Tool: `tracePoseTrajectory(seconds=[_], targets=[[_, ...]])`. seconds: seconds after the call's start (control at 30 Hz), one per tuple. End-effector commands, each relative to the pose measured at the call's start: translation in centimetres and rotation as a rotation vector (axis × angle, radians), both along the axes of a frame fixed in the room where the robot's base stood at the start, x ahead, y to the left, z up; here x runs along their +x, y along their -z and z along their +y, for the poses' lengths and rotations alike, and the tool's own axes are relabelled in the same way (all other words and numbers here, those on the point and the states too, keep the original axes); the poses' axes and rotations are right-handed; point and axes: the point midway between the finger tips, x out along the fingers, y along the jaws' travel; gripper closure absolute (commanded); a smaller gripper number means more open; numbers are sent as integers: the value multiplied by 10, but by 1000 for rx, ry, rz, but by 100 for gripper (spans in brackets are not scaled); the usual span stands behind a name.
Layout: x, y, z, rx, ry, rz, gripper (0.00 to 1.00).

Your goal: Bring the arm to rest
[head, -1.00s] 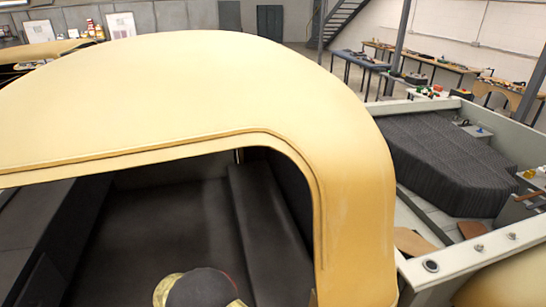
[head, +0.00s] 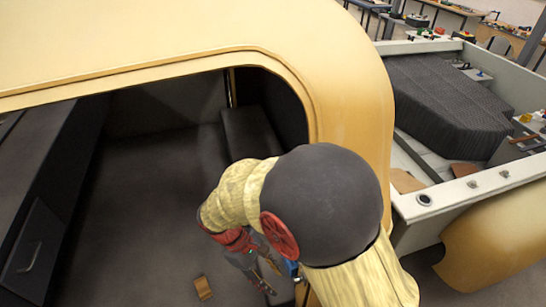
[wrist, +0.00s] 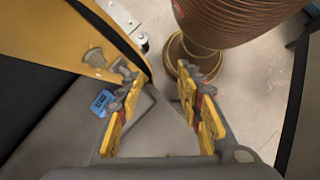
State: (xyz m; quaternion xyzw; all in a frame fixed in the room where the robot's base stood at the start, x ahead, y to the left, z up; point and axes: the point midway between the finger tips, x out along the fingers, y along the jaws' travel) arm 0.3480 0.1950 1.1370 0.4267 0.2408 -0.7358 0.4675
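My arm reaches up into the head view at the lower middle, with a dark round joint and yellow sleeves. My gripper (head: 268,284) hangs at its end, partly hidden behind the arm, in front of the dark interior of the yellow shell. In the wrist view my gripper (wrist: 160,98) has its two yellow-padded fingers spread apart. Nothing is held between them; grey surface and floor show in the gap.
The yellow shell (head: 352,85) arches close to the arm. A small brown block (head: 203,288) lies on the dark floor inside. A pale open-topped body (head: 465,200) stands at right. In the wrist view, a brown ribbed object (wrist: 235,20) stands beyond the fingers, and a blue tag (wrist: 103,102) lies left.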

Motion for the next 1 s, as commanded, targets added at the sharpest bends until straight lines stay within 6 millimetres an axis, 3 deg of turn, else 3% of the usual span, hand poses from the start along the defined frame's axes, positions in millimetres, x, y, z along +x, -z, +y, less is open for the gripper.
tracePoseTrajectory(seconds=[0.5, 1.0], targets=[[-12, -49, -77, 373, 588, -386, 64], [-49, -70, -167, 595, 904, -782, 64]])
